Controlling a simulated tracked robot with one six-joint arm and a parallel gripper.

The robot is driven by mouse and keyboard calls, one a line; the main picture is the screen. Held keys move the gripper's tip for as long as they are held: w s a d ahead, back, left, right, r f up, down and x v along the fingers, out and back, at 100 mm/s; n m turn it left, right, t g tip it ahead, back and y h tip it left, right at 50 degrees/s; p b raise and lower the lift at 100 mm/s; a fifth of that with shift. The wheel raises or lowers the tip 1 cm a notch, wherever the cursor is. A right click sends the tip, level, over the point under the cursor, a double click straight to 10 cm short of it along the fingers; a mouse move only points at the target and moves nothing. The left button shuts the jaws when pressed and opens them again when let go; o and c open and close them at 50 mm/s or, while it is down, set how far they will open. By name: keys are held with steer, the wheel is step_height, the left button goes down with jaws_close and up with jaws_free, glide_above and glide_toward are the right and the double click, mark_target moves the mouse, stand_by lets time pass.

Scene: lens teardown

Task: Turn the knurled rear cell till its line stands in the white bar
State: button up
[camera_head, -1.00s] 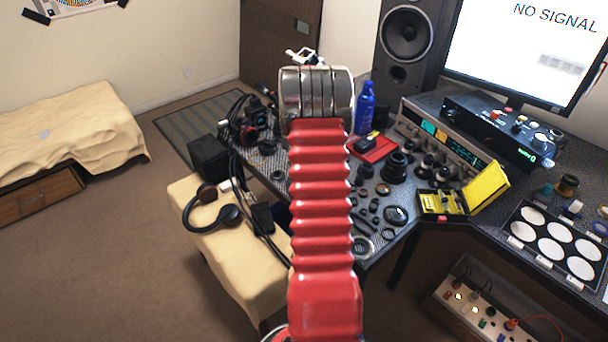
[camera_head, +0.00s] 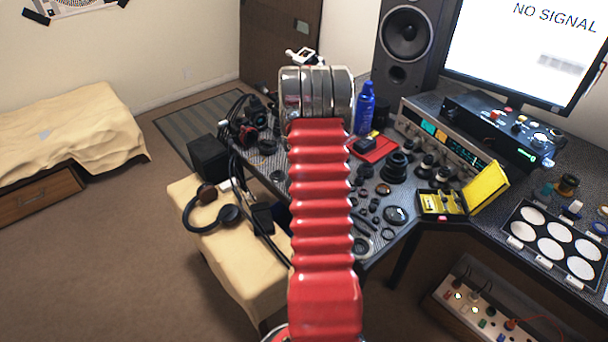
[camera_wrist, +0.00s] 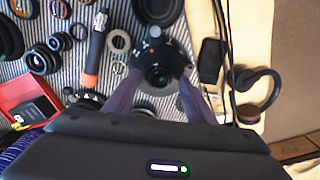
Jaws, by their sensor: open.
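In the wrist view a black round lens part (camera_wrist: 160,62) with a glossy dark centre sits on the striped mat, between the fingers of my gripper (camera_wrist: 160,88). The fingers are open, one on each side of it. I cannot tell whether either finger touches it. A small pale mark (camera_wrist: 155,32) shows at its far edge. I cannot make out the knurling, the index line or the white bar for certain. In the head view my red arm and its metal end hide the gripper and this part.
In the wrist view a dark ring (camera_wrist: 158,8) lies just beyond the part. Loose rings, an orange-banded tool (camera_wrist: 95,45) and a red tray (camera_wrist: 28,100) lie left. Cables and headphones (camera_wrist: 262,90) are at right. The head view shows a yellow-lidded box (camera_head: 440,204) on the desk.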

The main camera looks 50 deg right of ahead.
step_height(320, 180, up, 14)
steer(key=shift+f, duration=0.15)
stand_by(0.7)
stand_by(0.5)
